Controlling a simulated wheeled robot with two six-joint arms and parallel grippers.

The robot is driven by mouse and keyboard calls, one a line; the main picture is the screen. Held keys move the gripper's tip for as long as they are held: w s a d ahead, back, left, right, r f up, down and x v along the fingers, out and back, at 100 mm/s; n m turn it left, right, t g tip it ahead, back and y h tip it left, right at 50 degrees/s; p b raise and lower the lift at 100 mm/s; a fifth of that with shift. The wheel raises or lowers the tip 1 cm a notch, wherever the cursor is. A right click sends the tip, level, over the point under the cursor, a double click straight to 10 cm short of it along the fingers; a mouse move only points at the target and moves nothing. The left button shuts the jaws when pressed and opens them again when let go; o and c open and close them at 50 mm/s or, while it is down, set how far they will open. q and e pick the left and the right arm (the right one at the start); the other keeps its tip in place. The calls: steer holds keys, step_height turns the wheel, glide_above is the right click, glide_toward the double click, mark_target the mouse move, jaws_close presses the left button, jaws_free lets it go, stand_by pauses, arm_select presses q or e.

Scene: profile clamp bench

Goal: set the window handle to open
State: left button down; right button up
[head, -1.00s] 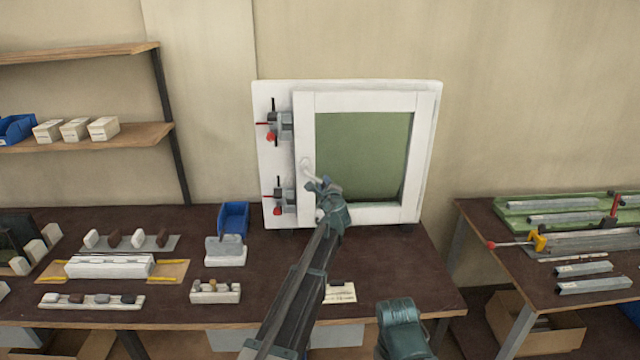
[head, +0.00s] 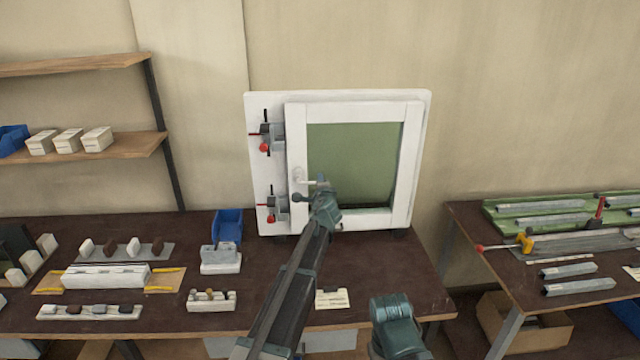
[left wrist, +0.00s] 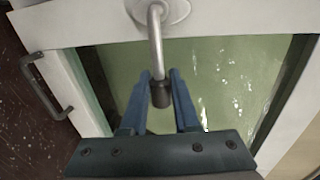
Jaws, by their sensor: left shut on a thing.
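The white-framed window (head: 414,165) with a green pane stands upright at the back of the bench. Its handle (head: 309,182) is a grey lever on a round rosette on the left side of the sash, and it points right, about level. My left gripper (head: 320,190) is at the lever's free end. In the left wrist view, the handle (left wrist: 154,40) runs down from its rosette, and its dark tip sits between the blue fingers of my left gripper (left wrist: 160,82), which is shut on it.
Two red-tipped clamps (head: 272,137) are on the window's left edge. A blue bin (head: 228,225) and small fixtures stand on the brown bench (head: 385,265) to the left. A second bench with a green tray (head: 500,226) is at the right, with a gap between the benches.

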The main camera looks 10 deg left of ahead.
stand_by(0.4)
arm_select(q)
steer(key=c, duration=0.6)
jaws_free()
steer(key=shift+c, duration=0.2)
steer(key=shift+s, duration=0.15)
steer(key=p+v, duration=0.2)
steer(key=v, duration=1.1)
steer(key=shift+s+d, duration=0.15)
steer(key=shift+s, duration=0.05)
steer(key=shift+r, duration=0.1)
